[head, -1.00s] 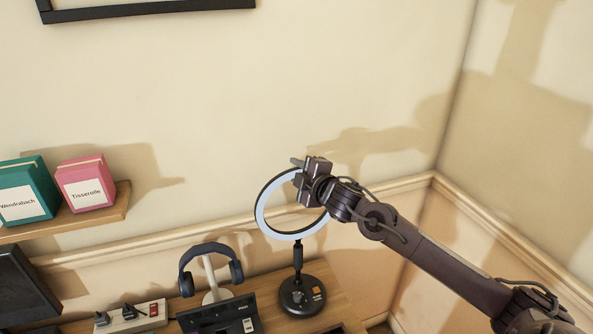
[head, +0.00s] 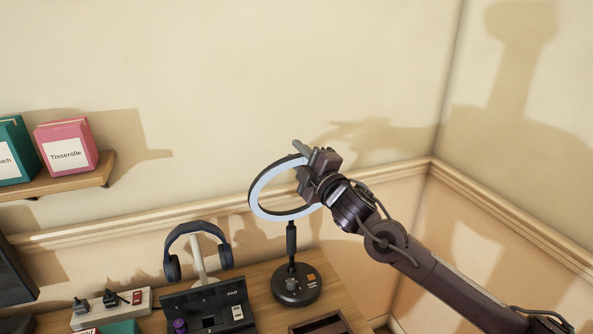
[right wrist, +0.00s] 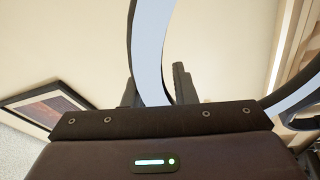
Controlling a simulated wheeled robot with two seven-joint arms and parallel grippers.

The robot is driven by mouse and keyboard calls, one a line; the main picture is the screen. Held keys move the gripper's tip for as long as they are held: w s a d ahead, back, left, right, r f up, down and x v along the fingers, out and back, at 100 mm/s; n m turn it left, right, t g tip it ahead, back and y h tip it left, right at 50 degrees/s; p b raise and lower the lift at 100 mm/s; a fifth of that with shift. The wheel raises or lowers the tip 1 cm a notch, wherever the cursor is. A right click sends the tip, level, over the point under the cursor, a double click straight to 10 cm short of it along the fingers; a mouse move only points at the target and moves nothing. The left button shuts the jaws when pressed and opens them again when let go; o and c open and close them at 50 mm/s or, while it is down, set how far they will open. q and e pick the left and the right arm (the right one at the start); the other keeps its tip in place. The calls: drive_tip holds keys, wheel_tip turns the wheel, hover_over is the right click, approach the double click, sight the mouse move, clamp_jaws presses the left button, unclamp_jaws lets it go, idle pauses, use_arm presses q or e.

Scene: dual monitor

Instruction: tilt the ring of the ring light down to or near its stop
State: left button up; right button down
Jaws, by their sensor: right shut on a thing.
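The ring light stands on the desk on a round black base (head: 296,285) with a short dark stem. Its ring (head: 262,190), white-blue on the face with a dark rim, is tilted and looks like a flattened ellipse in the head view. My right gripper (head: 304,160) is shut on the upper right part of the ring. In the right wrist view the ring (right wrist: 150,50) passes between the two fingers (right wrist: 157,90). The ring's joint with the stem is too small to read. My left gripper is not in view.
A headphone stand with dark headphones (head: 172,262) is left of the base. A black panel box (head: 208,305) and a power strip (head: 112,308) lie on the desk. A shelf (head: 70,182) holds boxes at left. The wall corner is at right.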

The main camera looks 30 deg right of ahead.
drive_tip(key=s+b, duration=0.1)
drive_tip(key=s+f+t+b, duration=0.1)
drive_tip(key=b, duration=0.1)
drive_tip(key=shift+a+f, duration=0.1)
drive_tip(key=shift+a, duration=0.2)
drive_tip(key=shift+s+b, duration=0.25)
drive_tip(key=shift+b, duration=0.05)
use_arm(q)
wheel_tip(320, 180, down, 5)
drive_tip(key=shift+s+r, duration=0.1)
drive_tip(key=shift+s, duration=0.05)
use_arm(e)
drive_tip(key=c, duration=1.2)
unclamp_jaws()
